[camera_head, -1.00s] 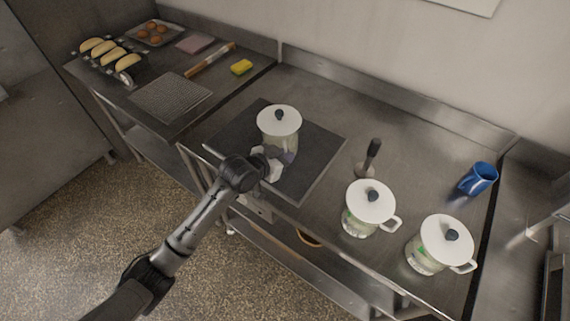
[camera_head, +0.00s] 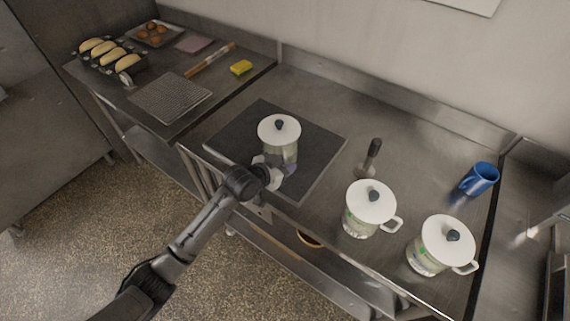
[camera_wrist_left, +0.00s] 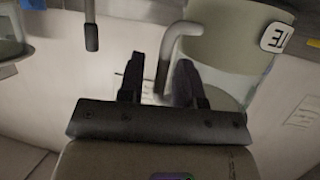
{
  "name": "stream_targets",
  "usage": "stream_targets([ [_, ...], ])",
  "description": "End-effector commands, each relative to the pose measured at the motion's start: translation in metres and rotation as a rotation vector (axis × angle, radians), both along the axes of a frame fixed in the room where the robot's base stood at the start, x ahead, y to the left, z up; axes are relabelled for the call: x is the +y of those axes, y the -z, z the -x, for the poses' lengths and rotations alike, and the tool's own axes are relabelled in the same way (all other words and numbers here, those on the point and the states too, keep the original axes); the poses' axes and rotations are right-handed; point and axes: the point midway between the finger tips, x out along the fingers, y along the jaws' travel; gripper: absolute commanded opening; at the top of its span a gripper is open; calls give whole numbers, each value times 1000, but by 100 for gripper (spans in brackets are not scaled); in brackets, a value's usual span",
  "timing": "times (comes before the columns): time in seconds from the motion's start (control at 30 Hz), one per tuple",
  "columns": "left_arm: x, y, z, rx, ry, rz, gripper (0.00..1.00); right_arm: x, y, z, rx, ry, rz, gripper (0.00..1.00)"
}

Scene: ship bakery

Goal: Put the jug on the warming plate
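A jug with a white lid and dark knob (camera_head: 279,130) stands over the dark square warming plate (camera_head: 318,145), near its middle, upright, seemingly resting on it. My left gripper (camera_head: 272,174) is at the jug's near side. In the left wrist view the pale green jug body (camera_wrist_left: 228,55) is at the right. Its grey handle (camera_wrist_left: 164,70) lies between the two dark fingers of the gripper (camera_wrist_left: 160,75). The fingers stand apart, with a gap visible beside the handle, so they look open around it. My right gripper does not show.
Two similar lidded jugs (camera_head: 370,205) (camera_head: 440,248) stand to the right. A yellow sponge (camera_head: 241,67) and a tray of loaves (camera_head: 108,58) are at the left.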

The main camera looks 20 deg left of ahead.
Motion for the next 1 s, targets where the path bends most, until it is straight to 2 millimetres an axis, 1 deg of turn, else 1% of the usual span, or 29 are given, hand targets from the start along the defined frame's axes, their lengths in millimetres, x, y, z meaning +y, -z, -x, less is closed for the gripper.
stream_targets([
  [0.23,0,0,0,0,-1,0,37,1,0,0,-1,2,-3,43],
  [0.37,2,-4,2,-1,-1,0,37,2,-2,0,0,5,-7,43],
  [0.47,7,-9,13,-1,-1,-1,37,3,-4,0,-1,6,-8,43],
  [0.8,31,-34,66,-1,0,-2,37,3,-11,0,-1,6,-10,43],
  [1.0,41,-43,89,0,-1,-2,37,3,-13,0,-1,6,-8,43],
])
